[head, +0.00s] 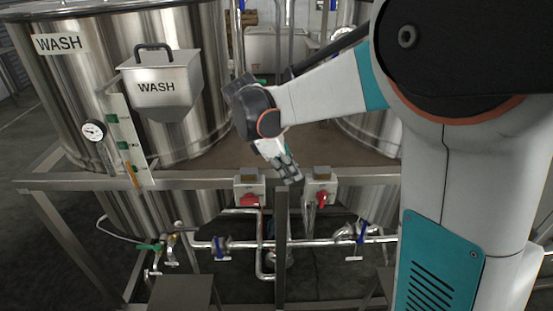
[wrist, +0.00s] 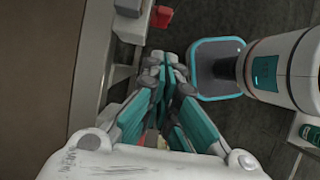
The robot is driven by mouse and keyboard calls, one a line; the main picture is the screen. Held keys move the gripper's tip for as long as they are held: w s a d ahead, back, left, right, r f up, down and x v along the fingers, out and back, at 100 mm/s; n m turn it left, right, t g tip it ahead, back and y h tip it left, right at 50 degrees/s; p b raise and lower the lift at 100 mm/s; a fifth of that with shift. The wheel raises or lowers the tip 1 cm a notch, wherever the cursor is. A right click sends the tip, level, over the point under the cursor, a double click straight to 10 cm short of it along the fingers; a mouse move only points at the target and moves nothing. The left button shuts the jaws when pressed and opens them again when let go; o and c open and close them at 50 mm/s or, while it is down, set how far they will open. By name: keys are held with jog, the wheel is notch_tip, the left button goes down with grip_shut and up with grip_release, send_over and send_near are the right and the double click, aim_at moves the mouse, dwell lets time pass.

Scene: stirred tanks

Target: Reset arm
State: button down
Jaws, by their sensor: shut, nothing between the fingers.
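My gripper (head: 289,171) is in the middle of the head view, at the end of my bent arm. It points down and a little right, in front of the tank platform's edge. In the wrist view my gripper (wrist: 167,62) has its fingertips together, with nothing between them. In the head view it appears above and between two switch boxes, the left one (head: 249,187) and the right one (head: 320,184), each with a red knob. I cannot tell the exact gap to them.
A steel tank (head: 205,60) marked WASH, with a WASH hopper (head: 163,85) and a gauge (head: 94,131), stands at left. The platform rail (head: 200,179) runs across. Pipes with blue-handled valves (head: 221,247) lie below. A small steel step (head: 182,293) is at the lower left.

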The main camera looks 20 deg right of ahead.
jog(key=s+a+r+m+t+y, duration=0.1)
jog(key=s+a+m+t+y, duration=0.1)
jog(key=s+m+t, duration=0.2)
jog(key=s+a+r+m+t+y, duration=0.2)
jog(key=s+m+t, duration=0.2)
jog(key=s+m, duration=0.6)
jog(key=s, duration=0.3)
jog(key=shift+s+y, duration=0.35)
jog(key=shift+y, duration=0.05)
jog(key=c, duration=2.1)
grip_release()
jog(key=shift+s+a+t, duration=0.15)
jog(key=shift+t, duration=0.15)
jog(key=shift+c, duration=0.2)
jog(key=o, duration=0.4)
jog(key=shift+o, duration=0.4)
